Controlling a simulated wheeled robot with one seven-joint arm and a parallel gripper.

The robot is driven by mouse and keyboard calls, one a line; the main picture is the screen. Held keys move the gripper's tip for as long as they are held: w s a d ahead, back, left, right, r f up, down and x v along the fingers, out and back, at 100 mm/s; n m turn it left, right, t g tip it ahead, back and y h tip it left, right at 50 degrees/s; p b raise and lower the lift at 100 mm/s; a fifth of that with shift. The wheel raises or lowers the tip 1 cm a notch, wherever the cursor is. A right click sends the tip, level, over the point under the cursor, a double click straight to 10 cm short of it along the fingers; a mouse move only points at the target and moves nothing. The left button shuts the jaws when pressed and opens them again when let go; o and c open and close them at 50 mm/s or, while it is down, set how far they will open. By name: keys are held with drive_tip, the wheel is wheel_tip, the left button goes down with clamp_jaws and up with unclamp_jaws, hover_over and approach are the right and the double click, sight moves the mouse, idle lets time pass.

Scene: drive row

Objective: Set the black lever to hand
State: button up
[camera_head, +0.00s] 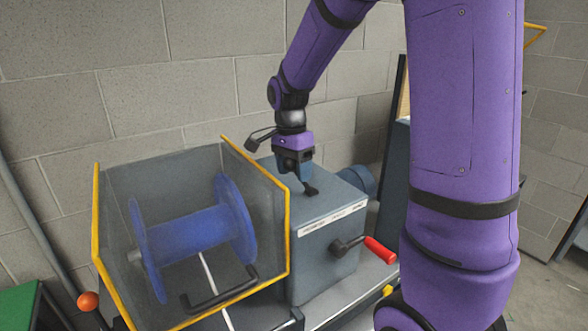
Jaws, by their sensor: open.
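A grey-blue box (325,260) stands right of a spool guard. A small black piece (311,190), which looks like the black lever or its foot, shows on the box's top. My gripper (297,169) points down just above and left of that piece. It is open. Its fingers partly hide what is between them, and I cannot tell whether they touch the lever. The lever's setting cannot be read. A white label strip (331,218) runs along the box's upper front edge; its words are too small to read.
A crank with a red handle (379,250) sticks out of the box's front. A yellow-edged guard (287,235) surrounds a blue spool (190,235). An orange ball knob (88,301) is at the lower left. A block wall (200,60) stands behind.

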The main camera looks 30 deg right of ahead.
clamp_jaws()
drive_tip(key=shift+d+r+y, duration=0.25)
drive_tip(key=shift+d+y, duration=0.35)
drive_tip(key=shift+y, duration=0.05)
drive_tip(key=shift+d+r+y, duration=0.2)
drive_tip(key=shift+d+y, duration=0.35)
drive_tip(key=shift+y, duration=0.1)
drive_tip(key=shift+d+r+y, duration=0.2)
drive_tip(key=shift+d+y, duration=0.6)
drive_tip(key=shift+y, duration=0.1)
drive_tip(key=shift+d+r+y, duration=0.15)
drive_tip(key=shift+d+y, duration=0.65)
drive_tip(key=shift+y, duration=0.1)
unclamp_jaws()
